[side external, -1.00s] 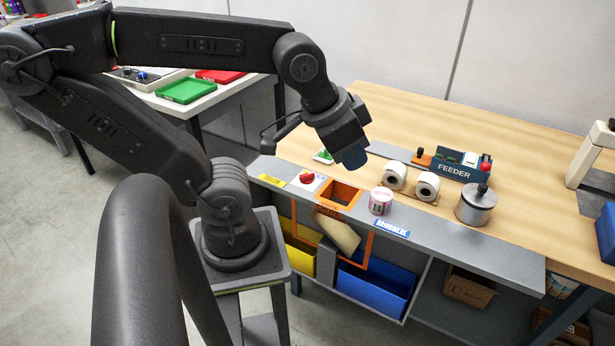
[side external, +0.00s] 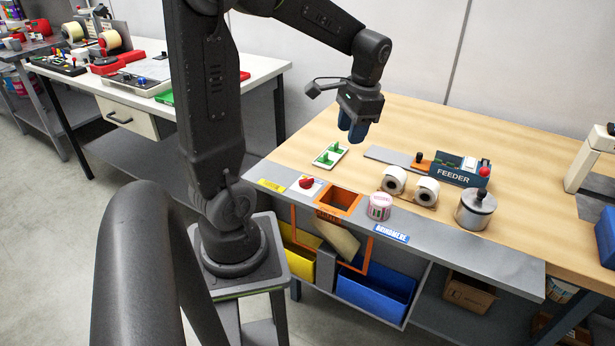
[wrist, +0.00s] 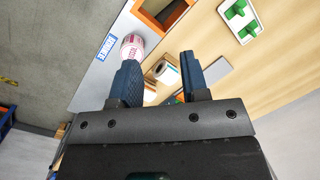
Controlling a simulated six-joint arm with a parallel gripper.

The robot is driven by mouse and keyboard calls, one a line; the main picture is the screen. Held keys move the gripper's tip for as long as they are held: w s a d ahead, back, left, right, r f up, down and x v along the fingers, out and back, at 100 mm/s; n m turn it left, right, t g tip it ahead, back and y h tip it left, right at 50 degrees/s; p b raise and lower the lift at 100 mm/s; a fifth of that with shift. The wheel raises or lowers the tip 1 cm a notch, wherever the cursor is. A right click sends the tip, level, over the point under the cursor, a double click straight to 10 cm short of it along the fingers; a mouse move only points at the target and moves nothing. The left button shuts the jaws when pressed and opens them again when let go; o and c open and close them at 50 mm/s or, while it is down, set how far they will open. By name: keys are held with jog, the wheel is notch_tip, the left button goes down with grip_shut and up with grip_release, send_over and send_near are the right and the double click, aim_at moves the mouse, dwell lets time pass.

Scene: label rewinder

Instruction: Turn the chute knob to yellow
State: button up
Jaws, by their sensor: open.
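The chute knob is the small red knob (side external: 306,182) on a white plate, on the grey front strip of the bench in the side view. It sits between a yellow label (side external: 271,185) and the orange-framed chute opening (side external: 338,200). Which way the knob points is too small to tell. My gripper (side external: 352,138) is open and empty, above the wooden bench behind the knob and well apart from it. In the wrist view my gripper's blue fingers (wrist: 156,80) are spread. The knob is not in the wrist view, but part of the orange chute frame (wrist: 163,12) is.
Below the strip are a yellow bin (side external: 298,262) and a blue bin (side external: 375,293). A white tray with green pieces (side external: 330,155) lies behind the knob. Right of the chute stand a pink-labelled roll (side external: 380,207), white rolls (side external: 411,186), the feeder (side external: 458,171) and a metal pot (side external: 475,208).

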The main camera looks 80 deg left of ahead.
aim_at(306, 179)
jog(key=s+a+f+g+h, duration=0.25)
jog(key=a+f, duration=0.35)
jog(key=a, duration=0.4)
jog(key=shift+n+g+y, duration=0.3)
jog(key=shift+g+y, duration=0.05)
jog(key=x, duration=1.3)
jog(key=shift+w+a+f, duration=0.15)
jog(key=shift+f, duration=0.35)
grip_shut()
